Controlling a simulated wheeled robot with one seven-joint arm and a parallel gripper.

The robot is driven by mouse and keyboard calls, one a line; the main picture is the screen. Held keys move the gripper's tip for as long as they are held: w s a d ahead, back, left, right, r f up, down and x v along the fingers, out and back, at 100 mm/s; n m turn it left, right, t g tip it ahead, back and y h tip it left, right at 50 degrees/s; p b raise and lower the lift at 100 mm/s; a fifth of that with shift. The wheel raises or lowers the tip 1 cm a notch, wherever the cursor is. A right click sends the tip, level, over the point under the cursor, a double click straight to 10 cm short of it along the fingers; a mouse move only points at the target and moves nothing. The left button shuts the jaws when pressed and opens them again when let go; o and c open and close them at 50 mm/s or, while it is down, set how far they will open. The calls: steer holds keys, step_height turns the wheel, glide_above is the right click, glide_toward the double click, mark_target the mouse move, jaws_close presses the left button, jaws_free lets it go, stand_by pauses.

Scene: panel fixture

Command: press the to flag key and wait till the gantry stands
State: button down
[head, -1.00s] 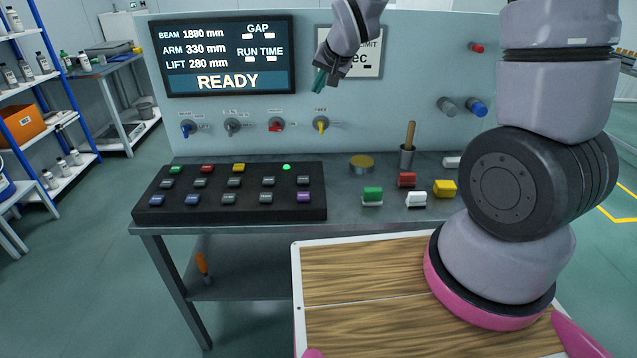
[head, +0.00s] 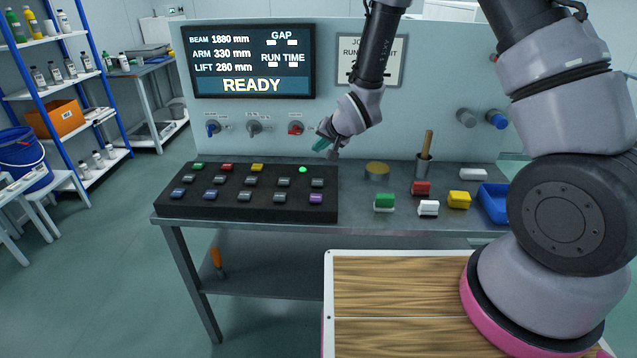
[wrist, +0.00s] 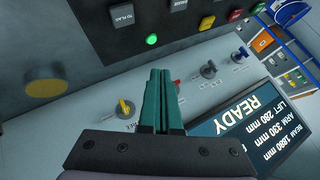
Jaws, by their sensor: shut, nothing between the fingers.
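The to flag key (wrist: 122,15) is a dark grey key with a white label at the top of the wrist view. In the head view it appears to be the grey key (head: 317,182) just right of the lit green lamp (head: 303,169). The lamp also shows in the wrist view (wrist: 152,40). My gripper (head: 321,144) is above and behind the console's far right corner, apart from the keys. Its teal fingers (wrist: 160,75) are together and empty. The screen (head: 251,62) reads READY, beam 1880 mm, arm 330 mm, lift 280 mm. I cannot make out a gantry.
The black console (head: 250,208) carries several other keys. Knobs (head: 254,127) stick out of the upright panel behind it. A yellow disc (head: 377,168), a cup with a wooden handle (head: 423,166), coloured blocks (head: 421,188) and a blue tray (head: 494,203) stand to the right.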

mark_target(319, 184)
steer(key=shift+f, duration=4.4)
steer(key=shift+f, duration=0.4)
